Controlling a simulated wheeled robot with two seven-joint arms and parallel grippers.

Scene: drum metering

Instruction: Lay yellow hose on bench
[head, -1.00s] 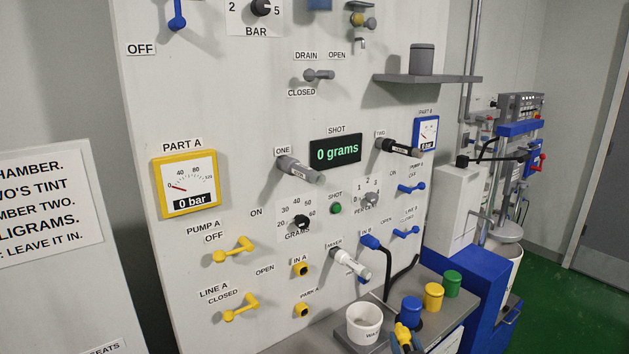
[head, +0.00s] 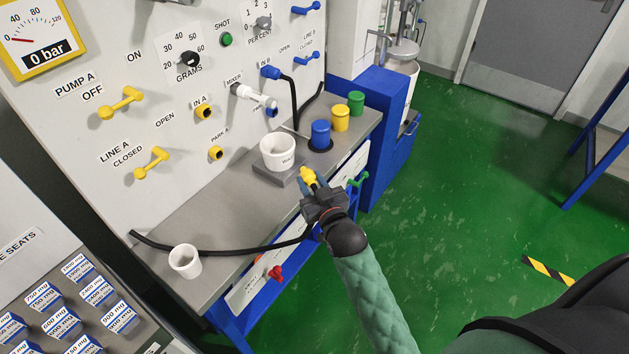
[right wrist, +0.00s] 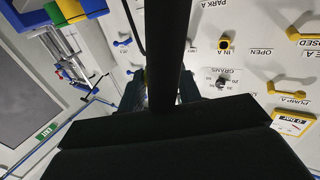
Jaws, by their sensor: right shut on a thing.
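The yellow hose end (head: 308,176) is a yellow fitting between the fingers of my right gripper (head: 314,186), which is shut on it. The gripper is over the front edge of the grey bench (head: 215,222), just in front of the white waste cup. A black hose (head: 225,249) lies along the bench and runs up towards the gripper. In the right wrist view a black hose (right wrist: 168,45) runs straight up the middle and hides most of the gripper's grasp. My left gripper is not in view.
A white cup labelled waste (head: 278,153) stands on a grey plate. A smaller white cup (head: 185,261) is at the bench's near left. Blue (head: 320,135), yellow (head: 341,117) and green (head: 356,103) capped items stand at the right. The middle of the bench is mostly clear.

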